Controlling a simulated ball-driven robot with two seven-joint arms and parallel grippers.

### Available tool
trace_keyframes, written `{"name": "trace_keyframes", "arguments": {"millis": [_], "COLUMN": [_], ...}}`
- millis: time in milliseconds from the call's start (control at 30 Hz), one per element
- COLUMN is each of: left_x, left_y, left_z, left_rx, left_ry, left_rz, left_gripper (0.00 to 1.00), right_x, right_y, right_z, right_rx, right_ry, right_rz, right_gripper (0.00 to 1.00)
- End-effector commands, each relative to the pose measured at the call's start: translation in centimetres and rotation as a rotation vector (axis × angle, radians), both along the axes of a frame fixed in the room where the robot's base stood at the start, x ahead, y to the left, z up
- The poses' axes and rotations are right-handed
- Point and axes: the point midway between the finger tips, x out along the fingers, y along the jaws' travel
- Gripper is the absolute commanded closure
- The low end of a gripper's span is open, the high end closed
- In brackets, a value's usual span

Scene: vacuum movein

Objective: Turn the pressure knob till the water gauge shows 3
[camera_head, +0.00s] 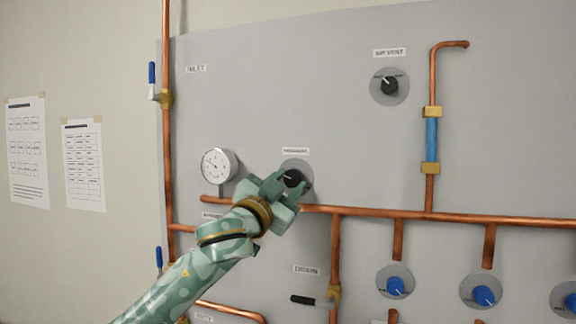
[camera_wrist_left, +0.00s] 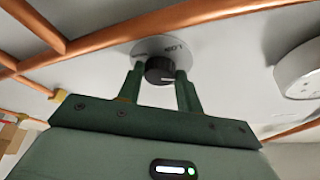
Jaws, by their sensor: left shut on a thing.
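The black pressure knob (camera_head: 294,178) sits on a round grey plate below a small label in the head view. The knob also shows in the left wrist view (camera_wrist_left: 160,71), between my two fingers. My left gripper (camera_head: 288,185) is shut on it, one finger on each side; it shows in the wrist view too (camera_wrist_left: 160,85). The white round water gauge (camera_head: 217,165) is just left of the knob. Its needle is thin, and the numbers are too small to read. My right gripper is not in view.
Copper pipes (camera_head: 450,217) run across the grey panel just below the knob. An air vent knob (camera_head: 389,86) is at the upper right. Several blue knobs (camera_head: 395,286) line the lower right. A black-handled lever (camera_head: 312,301) is below. Paper sheets (camera_head: 84,165) hang at left.

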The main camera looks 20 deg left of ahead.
Motion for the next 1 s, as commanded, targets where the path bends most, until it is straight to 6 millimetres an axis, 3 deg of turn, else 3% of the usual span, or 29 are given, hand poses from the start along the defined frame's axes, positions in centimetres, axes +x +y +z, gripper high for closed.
{"name": "trace_keyframes", "arguments": {"millis": [33,100,500,700,1000], "left_x": [0.0,0.0,0.0,0.0,0.0], "left_y": [0.1,0.2,0.4,0.5,0.5], "left_z": [0.8,0.8,1.0,0.9,0.8], "left_rx": [0.044,0.111,0.491,0.682,0.943], "left_ry": [0.001,0.0,-0.015,-0.024,-0.034], "left_rz": [0.001,0.001,0.001,0.002,0.0], "left_gripper": [0.87,0.87,0.87,0.87,0.87], "right_x": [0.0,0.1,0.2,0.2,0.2], "right_y": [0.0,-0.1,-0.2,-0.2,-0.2], "right_z": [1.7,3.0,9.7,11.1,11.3], "right_rx": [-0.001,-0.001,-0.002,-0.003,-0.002], "right_ry": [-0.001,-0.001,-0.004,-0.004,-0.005], "right_rz": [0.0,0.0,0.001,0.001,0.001], "right_gripper": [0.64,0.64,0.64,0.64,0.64]}}
